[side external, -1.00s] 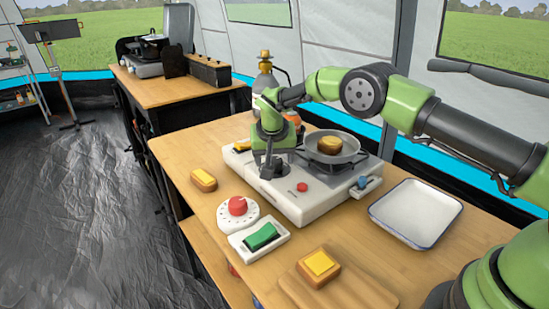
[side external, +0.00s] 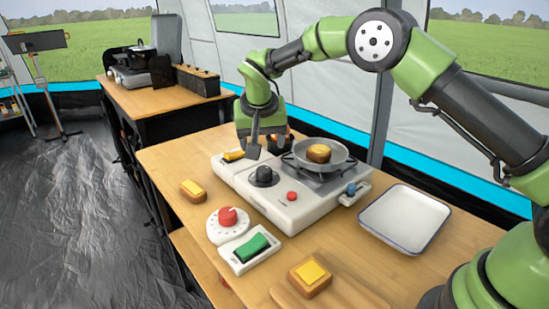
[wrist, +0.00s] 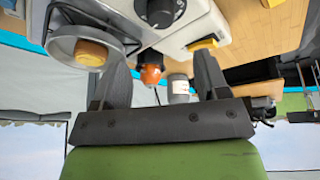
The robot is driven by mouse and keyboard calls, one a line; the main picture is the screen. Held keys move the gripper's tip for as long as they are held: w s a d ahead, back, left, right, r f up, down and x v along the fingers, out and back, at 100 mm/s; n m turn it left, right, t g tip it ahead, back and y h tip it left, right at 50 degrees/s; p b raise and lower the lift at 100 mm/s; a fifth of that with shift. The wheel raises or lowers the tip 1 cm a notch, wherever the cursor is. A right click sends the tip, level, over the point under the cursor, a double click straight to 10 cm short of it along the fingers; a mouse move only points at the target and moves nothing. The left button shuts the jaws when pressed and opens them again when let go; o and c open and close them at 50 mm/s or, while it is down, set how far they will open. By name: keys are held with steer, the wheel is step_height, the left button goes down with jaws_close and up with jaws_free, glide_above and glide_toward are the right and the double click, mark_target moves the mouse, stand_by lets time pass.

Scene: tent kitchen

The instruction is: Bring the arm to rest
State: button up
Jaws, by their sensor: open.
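My gripper (side external: 266,148) is open and empty. It hangs fingers down above the back left of the white stove (side external: 313,209), clear of the stove's black knob (side external: 264,176). In the wrist view, the two fingers of my gripper (wrist: 162,75) are spread wide with nothing held between them. Beyond them show an orange object (wrist: 151,75) and a grey bottle (wrist: 180,92). My arm is bent, with its elbow raised high above the right side of the table.
A pan (side external: 338,164) with a browned piece of food (side external: 318,153) sits on the burner. A white tray (side external: 405,217) lies right of the stove. A red-knobbed dial (side external: 228,217), a green switch (side external: 251,247) and topped bread (side external: 310,276) are in front.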

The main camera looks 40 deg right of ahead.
steer(key=s+r+n+t+y, duration=0.1)
steer(key=s+r+y, duration=0.2)
steer(key=s+r, duration=1.1)
steer(key=s+n+t+y, duration=0.1)
steer(key=s+t+y, duration=0.1)
steer(key=s, duration=1.6)
steer(key=shift+r+n+t, duration=0.4)
